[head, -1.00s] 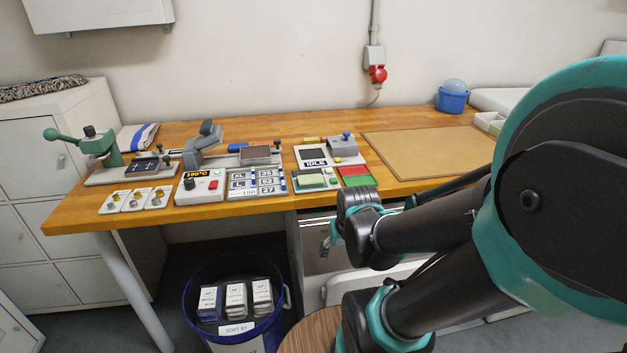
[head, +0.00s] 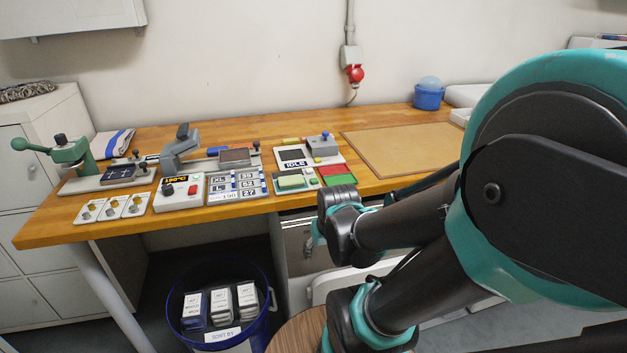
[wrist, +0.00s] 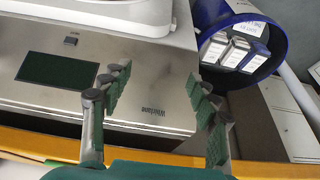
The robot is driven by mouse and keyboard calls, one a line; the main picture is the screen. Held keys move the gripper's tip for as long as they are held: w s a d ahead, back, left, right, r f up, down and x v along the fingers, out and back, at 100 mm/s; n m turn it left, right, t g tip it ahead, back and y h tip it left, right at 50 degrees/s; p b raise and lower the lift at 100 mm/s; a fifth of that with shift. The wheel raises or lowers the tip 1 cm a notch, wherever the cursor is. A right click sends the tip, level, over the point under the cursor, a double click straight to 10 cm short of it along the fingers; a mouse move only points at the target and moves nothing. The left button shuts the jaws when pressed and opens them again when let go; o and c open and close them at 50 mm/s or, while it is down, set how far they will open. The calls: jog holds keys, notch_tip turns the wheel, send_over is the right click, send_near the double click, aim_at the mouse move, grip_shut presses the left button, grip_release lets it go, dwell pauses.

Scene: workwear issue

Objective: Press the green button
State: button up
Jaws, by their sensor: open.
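In the head view, a grey panel with an IDLE display (head: 296,163) stands on the wooden bench, with small coloured buttons around it. Which small piece is the green button is too small to tell. A control box (head: 180,190) with a lit display, a black knob and a red button is further left. My gripper (wrist: 160,105) is open and empty in the wrist view, its green-padded fingers apart. The head view does not clearly show its fingertips.
The wooden bench (head: 240,226) has its front edge left of my arm. A blue bin (head: 262,325) with boxes stands below it. A steel appliance (wrist: 150,70) lies beyond my fingers in the wrist view. A brown board (head: 405,145) lies at the right.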

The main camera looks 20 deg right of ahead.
grip_shut()
dwell(1.4)
